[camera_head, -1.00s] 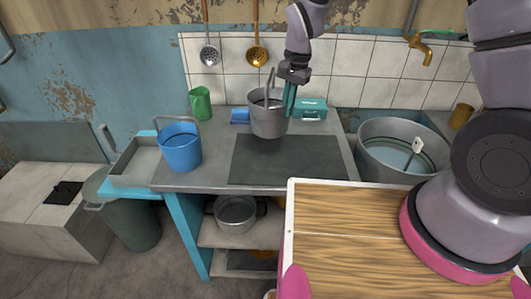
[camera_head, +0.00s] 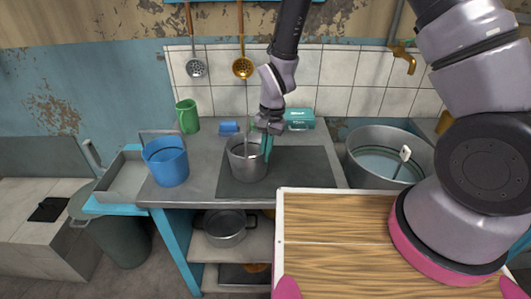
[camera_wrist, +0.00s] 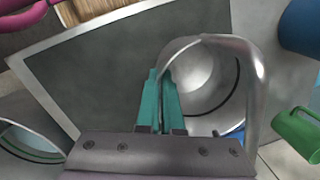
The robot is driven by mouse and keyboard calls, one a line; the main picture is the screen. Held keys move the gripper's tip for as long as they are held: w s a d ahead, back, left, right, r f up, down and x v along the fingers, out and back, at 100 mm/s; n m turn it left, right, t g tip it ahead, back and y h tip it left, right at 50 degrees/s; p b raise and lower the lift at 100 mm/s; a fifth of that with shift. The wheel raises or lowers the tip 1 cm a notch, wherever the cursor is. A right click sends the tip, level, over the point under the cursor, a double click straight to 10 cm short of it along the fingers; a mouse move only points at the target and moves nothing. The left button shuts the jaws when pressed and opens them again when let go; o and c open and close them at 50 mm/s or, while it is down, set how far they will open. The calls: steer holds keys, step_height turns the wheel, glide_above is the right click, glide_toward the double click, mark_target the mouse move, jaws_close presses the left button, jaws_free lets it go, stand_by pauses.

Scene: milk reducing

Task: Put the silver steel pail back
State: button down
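The silver steel pail (camera_head: 247,165) is upright over the left part of the dark plate (camera_head: 305,170) in the counter; I cannot tell whether its base touches the plate. My gripper (camera_head: 266,147) comes down from above at the pail's right side. In the wrist view, the teal fingers of my gripper (camera_wrist: 160,103) are close together on the near edge of the pail (camera_wrist: 205,85), where its bail handle meets the rim. The handle (camera_wrist: 258,85) arches over to the right. The exact contact is partly hidden by the fingers.
A blue bucket (camera_head: 166,167) stands left on the counter, with a green jug (camera_head: 187,117) behind it. A teal box (camera_head: 299,119) and a small blue item (camera_head: 229,128) lie at the back. A large basin (camera_head: 365,148) is right. My wooden-topped base fills the front.

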steer(key=c, duration=1.1)
jaws_free()
steer(key=shift+f, duration=0.1)
step_height(320, 180, up, 12)
steer(key=d, duration=0.2)
steer(key=w+d+r+t+y, duration=0.1)
steer(key=d+r+t, duration=0.1)
steer(key=d+r, duration=0.55)
steer(key=w+d+r+t, duration=0.15)
steer(key=d+r, duration=0.35)
steer(key=r, duration=0.6)
steer(key=s+d+r+t, duration=0.1)
steer(key=s+d+r, duration=0.2)
steer(key=d, duration=0.1)
steer(key=s+d+r+t, duration=0.2)
steer(key=s+d+r, duration=0.2)
steer(key=d, duration=0.1)
steer(key=s+d+r+t, duration=0.1)
steer(key=s+d+r, duration=0.2)
steer(key=d+r, duration=0.1)
steer(key=shift+s+d+r+t, duration=0.2)
steer(key=shift+s+d+t, duration=0.05)
steer(key=shift+s+d, duration=0.1)
